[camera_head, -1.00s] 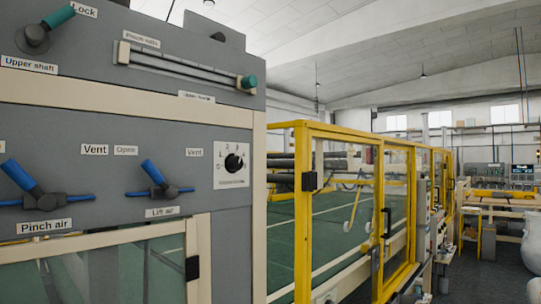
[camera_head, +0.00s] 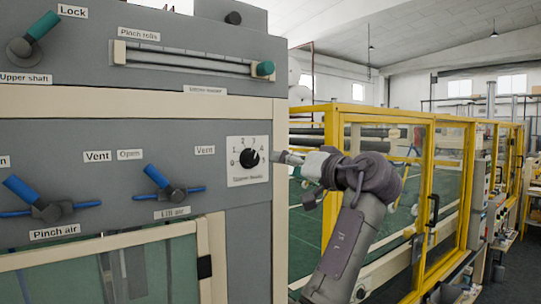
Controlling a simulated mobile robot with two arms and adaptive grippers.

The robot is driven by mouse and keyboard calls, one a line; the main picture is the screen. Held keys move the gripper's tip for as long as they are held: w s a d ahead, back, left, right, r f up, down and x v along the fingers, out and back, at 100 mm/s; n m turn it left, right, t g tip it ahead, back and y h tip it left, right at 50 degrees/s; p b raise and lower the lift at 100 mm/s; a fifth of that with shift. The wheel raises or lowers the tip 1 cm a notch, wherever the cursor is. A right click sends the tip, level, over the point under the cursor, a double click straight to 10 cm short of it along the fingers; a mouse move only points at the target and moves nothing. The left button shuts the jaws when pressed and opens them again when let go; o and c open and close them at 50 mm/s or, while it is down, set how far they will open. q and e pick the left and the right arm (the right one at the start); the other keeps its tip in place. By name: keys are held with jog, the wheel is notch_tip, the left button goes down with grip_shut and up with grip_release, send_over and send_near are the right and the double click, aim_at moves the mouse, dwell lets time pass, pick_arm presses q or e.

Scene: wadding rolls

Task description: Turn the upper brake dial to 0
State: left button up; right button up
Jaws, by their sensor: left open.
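A black dial (camera_head: 249,158) sits on a white numbered plate on the grey panel, right of the Vent label. The small label under it is too blurred to read, and I cannot tell which number it points at. Another black knob (camera_head: 233,18) is higher up, near the top edge of the panel; its scale does not show. I cannot tell from the labels which one is the upper brake dial. My right gripper is not in view.
Blue-handled valves for Pinch air (camera_head: 45,207) and Lift air (camera_head: 170,190) are left of the dial. A green-ended Pinch rolls slider (camera_head: 190,60) runs above it. A yellow-framed glazed guard (camera_head: 470,185) stands behind my arm at right.

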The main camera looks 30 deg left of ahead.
aim_at(254, 160)
pick_arm(q)
jog(key=p+x, duration=0.6)
jog(key=x, duration=0.6)
jog(key=shift+a+r, duration=0.1)
jog(key=shift+a, duration=0.25)
jog(key=shift+w+a+p, duration=0.25)
jog(key=shift+a+p, duration=0.05)
jog(key=shift+a, duration=0.3)
jog(key=shift+f, duration=0.2)
